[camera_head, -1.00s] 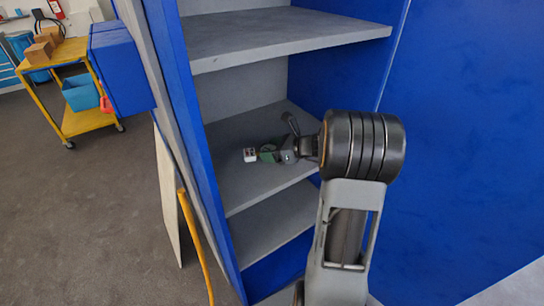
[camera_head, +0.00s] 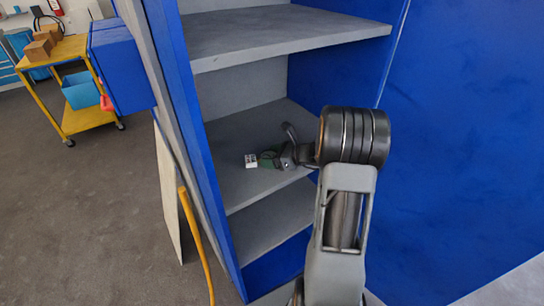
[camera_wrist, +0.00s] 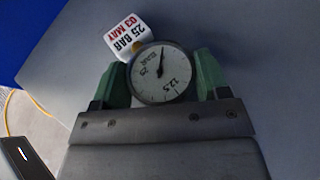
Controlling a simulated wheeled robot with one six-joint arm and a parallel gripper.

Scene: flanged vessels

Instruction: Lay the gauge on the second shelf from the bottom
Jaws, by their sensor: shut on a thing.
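The gauge (camera_wrist: 158,72) has a round white dial reading up to 25 and sits between the green fingers of my gripper (camera_wrist: 161,84) in the wrist view. A white tag (camera_wrist: 126,36) printed "25 BAR 03 MAY" is beside its upper left edge. In the head view, my gripper (camera_head: 267,158) is low over the second shelf from the bottom (camera_head: 232,190), and the tag (camera_head: 251,161) shows at its tip. The gauge's dial is hard to make out there. I cannot tell whether the gauge touches the shelf.
The bottom shelf (camera_head: 270,222) is empty, and an upper shelf (camera_head: 280,36) hangs above my gripper. Blue side panels bound the cabinet on the left (camera_head: 190,140) and right (camera_head: 335,80). The visible shelf surface around my gripper is clear. A yellow cart (camera_head: 92,118) stands far left.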

